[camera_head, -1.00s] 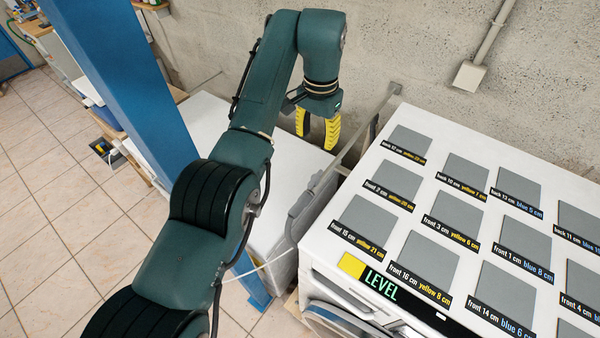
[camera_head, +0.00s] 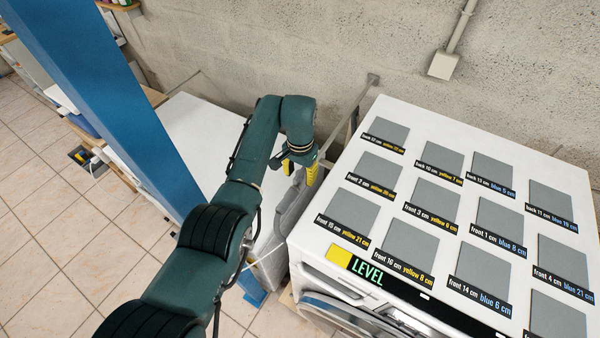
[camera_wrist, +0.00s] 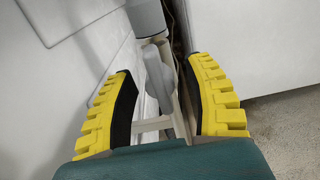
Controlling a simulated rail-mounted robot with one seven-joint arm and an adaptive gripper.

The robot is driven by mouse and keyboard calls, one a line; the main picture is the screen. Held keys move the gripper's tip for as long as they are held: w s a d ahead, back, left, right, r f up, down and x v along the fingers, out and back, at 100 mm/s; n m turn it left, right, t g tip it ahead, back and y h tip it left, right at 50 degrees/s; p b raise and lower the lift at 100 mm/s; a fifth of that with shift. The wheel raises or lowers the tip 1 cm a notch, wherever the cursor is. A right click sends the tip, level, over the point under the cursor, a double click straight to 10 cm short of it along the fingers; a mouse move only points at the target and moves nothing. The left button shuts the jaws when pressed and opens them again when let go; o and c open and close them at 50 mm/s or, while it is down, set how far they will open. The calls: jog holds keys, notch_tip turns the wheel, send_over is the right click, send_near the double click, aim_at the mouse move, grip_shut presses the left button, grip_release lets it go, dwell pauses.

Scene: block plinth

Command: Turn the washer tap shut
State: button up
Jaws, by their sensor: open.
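My gripper (camera_head: 300,175) is open and points down by the gap between the two white cabinets. In the wrist view, its yellow fingers (camera_wrist: 160,66) stand apart, one on each side of a pale grey fitting. A rounded, flat grey piece (camera_wrist: 155,75), which looks like the tap's handle, lies between the fingers with no clear contact. A thicker grey cylinder (camera_wrist: 147,16) shows beyond it. I cannot tell how far the tap is turned. In the head view the tap is not clear, with my gripper and arm near that place.
The white washer top (camera_head: 395,112) at right carries several grey labelled squares and a LEVEL strip. A lower white top (camera_head: 190,120) stands at left. A grey bar (camera_head: 350,112) slopes from the wall into the narrow gap. The concrete wall (camera_head: 280,45) is behind.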

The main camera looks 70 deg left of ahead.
grip_shut()
jog(key=shift+m, duration=0.4)
jog(key=m, duration=0.3)
jog(key=shift+m, duration=0.3)
jog(key=m, duration=0.4)
jog(key=shift+m, duration=0.3)
jog(key=m, duration=0.4)
jog(key=shift+b, duration=0.35)
jog(key=m, duration=0.4)
jog(key=shift+m, duration=0.4)
